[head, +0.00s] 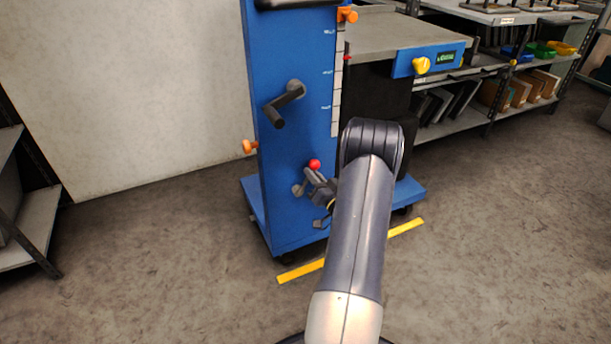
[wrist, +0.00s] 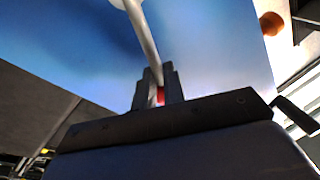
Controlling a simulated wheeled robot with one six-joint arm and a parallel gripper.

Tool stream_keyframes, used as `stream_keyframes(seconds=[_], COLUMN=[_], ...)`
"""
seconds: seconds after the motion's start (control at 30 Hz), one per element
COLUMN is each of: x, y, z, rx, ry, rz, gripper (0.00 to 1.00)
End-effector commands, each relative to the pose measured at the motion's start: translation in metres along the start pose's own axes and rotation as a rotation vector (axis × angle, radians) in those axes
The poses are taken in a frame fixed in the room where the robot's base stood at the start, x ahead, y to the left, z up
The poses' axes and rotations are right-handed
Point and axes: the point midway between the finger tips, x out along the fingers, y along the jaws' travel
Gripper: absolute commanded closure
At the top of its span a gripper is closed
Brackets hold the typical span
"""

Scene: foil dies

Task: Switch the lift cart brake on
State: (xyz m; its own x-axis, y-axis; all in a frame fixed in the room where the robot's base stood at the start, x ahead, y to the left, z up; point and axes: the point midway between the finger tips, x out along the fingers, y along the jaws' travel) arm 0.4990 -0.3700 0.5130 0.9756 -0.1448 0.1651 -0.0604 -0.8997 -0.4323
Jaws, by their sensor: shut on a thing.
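The blue lift cart (head: 290,215) stands upright in front of a pale wall. Its brake lever shows low on its front face in the head view, with a red knob (head: 315,164) and a grey pivot (head: 298,190). My gripper (head: 314,176) is at this lever. In the wrist view, my gripper (wrist: 158,84) is shut on the end of the brake lever (wrist: 145,38). A strip of the red knob (wrist: 160,96) shows between the fingers; the rest of it is hidden by them. The pale rod runs up toward the blue panel.
A black crank (head: 285,103) and orange knobs (head: 249,146) stick out from the cart. A grey platform with a yellow knob (head: 421,65) is at its right. A yellow floor strip (head: 300,271) lies in front. Shelving stands at left and back right; the floor at left is clear.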

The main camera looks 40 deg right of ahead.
Motion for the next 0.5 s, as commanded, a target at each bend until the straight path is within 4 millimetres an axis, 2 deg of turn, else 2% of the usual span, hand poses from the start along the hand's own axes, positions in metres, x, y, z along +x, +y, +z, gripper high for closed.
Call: stream_keyframes(seconds=[0.03,0.5], x=[0.0012,-0.0008], y=[0.0023,0.0094], z=[-0.0143,-0.0151], rx=[0.006,0.076], ry=[0.037,0.052], rz=[-0.003,0.006], gripper=[1.0,1.0])
